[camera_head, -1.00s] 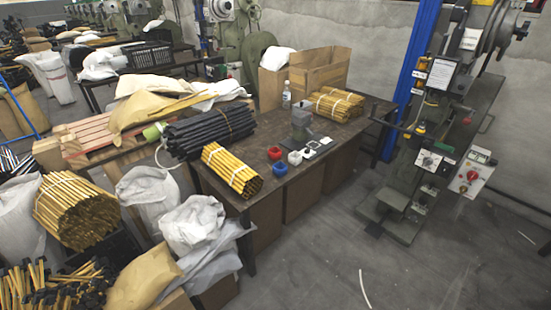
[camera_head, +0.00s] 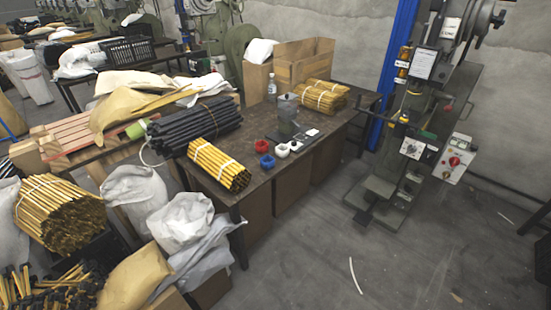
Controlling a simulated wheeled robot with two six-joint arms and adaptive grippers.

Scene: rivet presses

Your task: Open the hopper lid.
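The rivet press (camera_head: 408,190) stands on the floor at the right, beside a blue post. Its head, with dark rounded parts (camera_head: 482,18), is cut by the top edge of the view. I cannot tell which part is the hopper, or see a lid on it clearly. A sheet in a frame (camera_head: 423,63) hangs on the press front. Neither of my grippers is in view.
A dark workbench (camera_head: 262,190) left of the press holds rod bundles (camera_head: 218,165), small red, blue and white cups and a grey device (camera_head: 287,112). Sacks (camera_head: 180,222) and cartons crowd the left. The floor (camera_head: 310,255) before the press is mostly clear.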

